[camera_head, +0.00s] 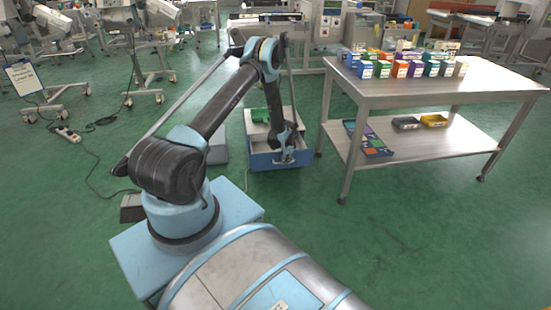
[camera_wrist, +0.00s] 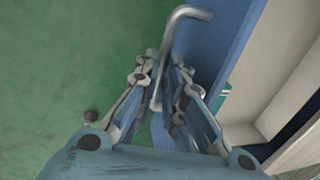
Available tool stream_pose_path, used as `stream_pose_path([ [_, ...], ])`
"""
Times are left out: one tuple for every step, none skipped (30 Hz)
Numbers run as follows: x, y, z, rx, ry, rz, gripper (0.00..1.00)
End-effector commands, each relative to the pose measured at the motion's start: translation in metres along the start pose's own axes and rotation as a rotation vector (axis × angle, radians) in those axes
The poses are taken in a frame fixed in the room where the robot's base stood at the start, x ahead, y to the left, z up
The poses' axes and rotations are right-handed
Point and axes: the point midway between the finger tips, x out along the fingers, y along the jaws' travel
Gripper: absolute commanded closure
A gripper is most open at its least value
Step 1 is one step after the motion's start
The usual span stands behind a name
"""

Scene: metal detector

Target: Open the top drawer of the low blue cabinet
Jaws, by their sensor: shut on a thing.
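The low blue cabinet (camera_head: 262,160) stands on the floor beside the steel table, with a pale top. My gripper (camera_head: 287,157) is at its front, partly covering it. In the wrist view, my gripper (camera_wrist: 165,65) is shut on the bent metal handle (camera_wrist: 190,11) of the top drawer. The drawer's blue front (camera_wrist: 212,45) is beside the fingers. A pale hollow shows behind this front, so the drawer stands at least partly open. How far it is out is hard to tell.
A green object (camera_head: 260,115) lies on the cabinet top. A steel table (camera_head: 420,90) with several coloured bins stands to the right, its near leg close to the cabinet. A grey box (camera_head: 217,150) is left of the cabinet. The green floor in front is clear.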

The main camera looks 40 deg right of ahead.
Motion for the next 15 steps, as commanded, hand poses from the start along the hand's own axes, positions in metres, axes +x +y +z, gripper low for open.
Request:
stream_pose_path([
  [-0.0012, 0.0042, -0.0054, 0.007, 0.002, 0.0, 1.0],
  [-0.0015, 0.0058, -0.0071, 0.009, 0.002, 0.0, 1.0],
  [-0.0018, 0.0073, -0.0089, 0.011, 0.003, 0.0, 1.0],
  [-0.0019, 0.0081, -0.0097, 0.012, 0.003, 0.0, 1.0],
  [-0.002, 0.0085, -0.0102, 0.012, 0.003, 0.0, 1.0],
  [-0.0021, 0.0088, -0.0105, 0.013, 0.003, 0.0, 1.0],
  [-0.0021, 0.0088, -0.0105, 0.013, 0.003, 0.0, 1.0],
  [-0.002, 0.0087, -0.0104, 0.013, 0.003, 0.0, 1.0],
  [-0.002, 0.0086, -0.0104, 0.013, 0.003, 0.0, 1.0],
  [-0.002, 0.0086, -0.0104, 0.013, 0.003, 0.0, 1.0],
  [-0.002, 0.0086, -0.0105, 0.013, 0.004, 0.0, 1.0],
  [-0.0021, 0.0086, -0.0105, 0.013, 0.004, 0.0, 1.0],
  [-0.0021, 0.0086, -0.0106, 0.013, 0.004, 0.0, 1.0],
  [-0.0021, 0.0086, -0.0107, 0.013, 0.004, 0.0, 0.84],
  [-0.0021, 0.0086, -0.0107, 0.013, 0.004, 0.0, 0.75],
])
